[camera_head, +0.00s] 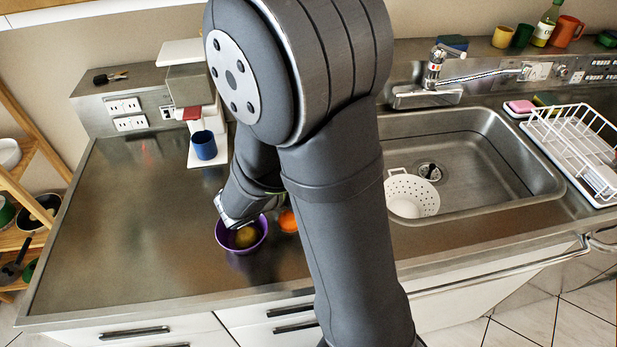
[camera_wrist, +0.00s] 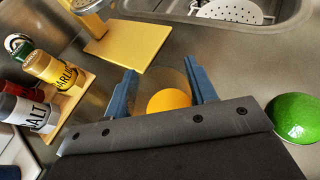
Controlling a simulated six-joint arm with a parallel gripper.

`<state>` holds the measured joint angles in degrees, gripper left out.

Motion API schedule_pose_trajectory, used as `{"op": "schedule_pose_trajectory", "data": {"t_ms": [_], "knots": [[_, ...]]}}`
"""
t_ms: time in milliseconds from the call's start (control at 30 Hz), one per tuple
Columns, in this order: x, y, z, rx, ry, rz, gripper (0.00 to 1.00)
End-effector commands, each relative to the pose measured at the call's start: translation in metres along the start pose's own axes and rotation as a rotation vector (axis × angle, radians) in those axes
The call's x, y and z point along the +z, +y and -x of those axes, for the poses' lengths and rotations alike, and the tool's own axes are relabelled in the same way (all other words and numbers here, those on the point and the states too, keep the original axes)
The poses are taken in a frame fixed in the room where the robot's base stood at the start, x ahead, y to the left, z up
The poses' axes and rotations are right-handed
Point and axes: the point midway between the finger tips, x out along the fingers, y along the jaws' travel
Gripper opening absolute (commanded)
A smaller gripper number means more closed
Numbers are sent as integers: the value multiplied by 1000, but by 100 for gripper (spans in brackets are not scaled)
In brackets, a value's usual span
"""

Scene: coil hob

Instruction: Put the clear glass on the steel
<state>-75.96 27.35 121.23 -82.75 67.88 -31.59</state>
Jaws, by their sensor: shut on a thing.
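My gripper (camera_wrist: 160,88) shows in the wrist view as two blue fingers, set apart around a faint, see-through round shape. I take this to be the clear glass (camera_wrist: 158,76), held between the fingers; its edges are hard to make out. An orange fruit (camera_wrist: 168,102) shows between the fingers, behind or through the glass. The steel (camera_head: 120,225) is the broad, shiny worktop, bare on the left in the head view. In the head view my arm hides the fingertips and the glass, close to the purple bowl.
The purple bowl (camera_head: 243,236) holds a yellowish fruit, and an orange (camera_head: 288,220) is beside it. A blue cup (camera_head: 203,145) stands on a white machine. The sink (camera_head: 470,150) holds a white colander (camera_head: 411,196). Spice jars (camera_wrist: 52,72) and a yellow board (camera_wrist: 130,45) are nearby.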

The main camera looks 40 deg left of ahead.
Motion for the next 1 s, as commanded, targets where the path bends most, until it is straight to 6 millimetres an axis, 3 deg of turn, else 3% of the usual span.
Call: {"op": "schedule_pose_trajectory", "data": {"t_ms": [467,500,567,1000], "knots": [[-8,-1,-3,-1,0,0,26],[-7,-1,-3,-1,0,-1,59],[-7,-1,-3,0,0,-1,71],[-4,0,2,3,0,-1,73]]}}
